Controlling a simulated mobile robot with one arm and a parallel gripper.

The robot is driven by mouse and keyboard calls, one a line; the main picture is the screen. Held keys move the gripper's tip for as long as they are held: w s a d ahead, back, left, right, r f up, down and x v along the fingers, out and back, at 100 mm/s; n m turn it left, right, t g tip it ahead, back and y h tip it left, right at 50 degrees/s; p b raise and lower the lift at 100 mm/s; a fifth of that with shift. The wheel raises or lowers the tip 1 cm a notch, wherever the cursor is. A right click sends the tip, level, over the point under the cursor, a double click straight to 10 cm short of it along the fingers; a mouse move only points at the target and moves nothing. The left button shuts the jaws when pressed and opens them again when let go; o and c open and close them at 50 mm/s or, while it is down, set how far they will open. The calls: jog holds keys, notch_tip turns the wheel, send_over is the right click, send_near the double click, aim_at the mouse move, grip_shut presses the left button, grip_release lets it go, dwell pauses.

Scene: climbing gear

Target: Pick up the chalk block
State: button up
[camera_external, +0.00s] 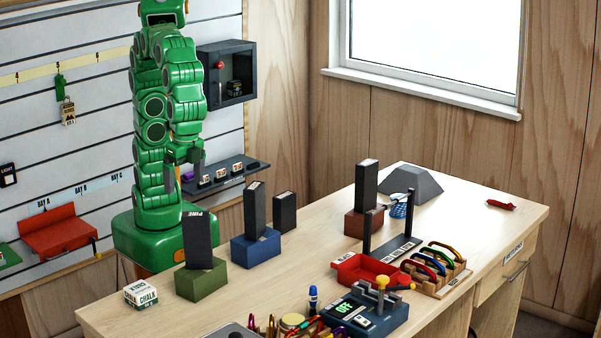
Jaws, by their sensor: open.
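The chalk block (141,295) is a small white box with dark green lettering that reads chalk. It sits upright on the table (115,316) near its left corner. My gripper (186,180) hangs from my green arm with its fingers pointing down. It is open and appears empty. It is above and to the right of the chalk block in the picture, well apart from it.
A green block with a dark upright piece (200,282) stands just right of the chalk. A blue block with a similar piece (255,247) stands farther right. A red tray (367,271), carabiners (436,262) and a device marked OFF (366,313) crowd the front right.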

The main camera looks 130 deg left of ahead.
jog(key=w+d+f, duration=0.1)
jog(key=w+d, duration=0.4)
jog(key=d, duration=0.4)
send_over(133, 293)
jog(key=w, duration=0.1)
notch_tip(133, 293, down, 15)
jog(key=shift+w+r, duration=0.1)
jog(key=shift+r, duration=0.1)
jog(key=shift+s+f, duration=0.25)
jog(key=shift+f, duration=0.95)
jog(key=shift+s+f, duration=0.2)
jog(key=shift+f, duration=1)
jog(key=shift+s+f, duration=0.25)
jog(key=shift+f, duration=0.95)
jog(key=c, duration=1.1)
jog(key=shift+o, duration=0.2)
jog(key=shift+r, duration=0.1)
